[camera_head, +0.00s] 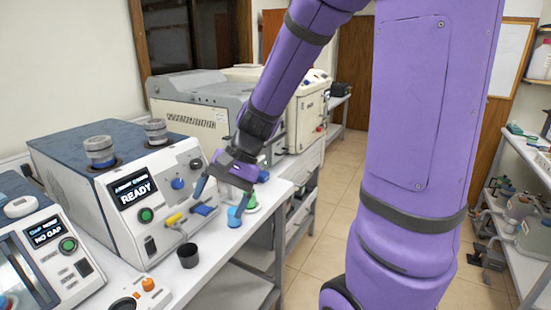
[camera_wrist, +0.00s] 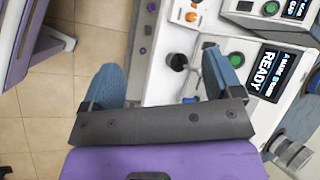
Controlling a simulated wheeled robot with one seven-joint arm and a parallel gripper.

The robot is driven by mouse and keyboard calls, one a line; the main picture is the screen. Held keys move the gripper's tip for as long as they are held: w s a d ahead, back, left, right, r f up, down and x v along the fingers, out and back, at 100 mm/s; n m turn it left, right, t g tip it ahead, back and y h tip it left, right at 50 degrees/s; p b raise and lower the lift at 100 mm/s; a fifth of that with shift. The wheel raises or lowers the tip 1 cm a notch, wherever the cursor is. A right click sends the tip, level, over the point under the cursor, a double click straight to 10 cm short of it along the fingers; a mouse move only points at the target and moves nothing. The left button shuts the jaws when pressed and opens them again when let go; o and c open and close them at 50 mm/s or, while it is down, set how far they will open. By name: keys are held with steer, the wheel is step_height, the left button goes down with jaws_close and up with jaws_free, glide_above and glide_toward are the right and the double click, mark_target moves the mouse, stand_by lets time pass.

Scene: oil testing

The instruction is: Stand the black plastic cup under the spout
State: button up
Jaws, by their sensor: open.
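The black plastic cup (camera_head: 188,256) stands upright on the white bench in front of the machine with the READY display. It also shows in the wrist view (camera_wrist: 178,62), between my fingers in the picture. A yellow-handled spout (camera_head: 175,221) sticks out from the machine's front, behind and above the cup; the cup is in front of it, not clearly beneath it. My gripper (camera_head: 219,203) is open and empty, with blue fingers, above the bench to the right of the cup. The wrist view shows both spread fingers (camera_wrist: 163,82). The spout is not clear there.
The READY machine (camera_head: 130,240) stands close to my gripper. Another machine (camera_head: 45,250) with a NO GAP display is at left. An orange knob (camera_head: 148,285) is near the cup. A green item (camera_head: 251,203) lies behind my gripper. Open floor lies right of the bench.

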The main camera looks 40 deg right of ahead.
steer(key=s+d+r+n+t+h, duration=0.3)
steer(key=s+r+n+t+h, duration=0.2)
steer(key=s+r, duration=0.7)
steer(key=shift+s+d+r+n+h, duration=0.2)
steer(key=shift+s+n+h, duration=0.25)
steer(key=shift+n+h, duration=0.9)
steer(key=shift+n+y, duration=0.35)
steer(key=shift+c, duration=0.2)
stand_by(0.3)
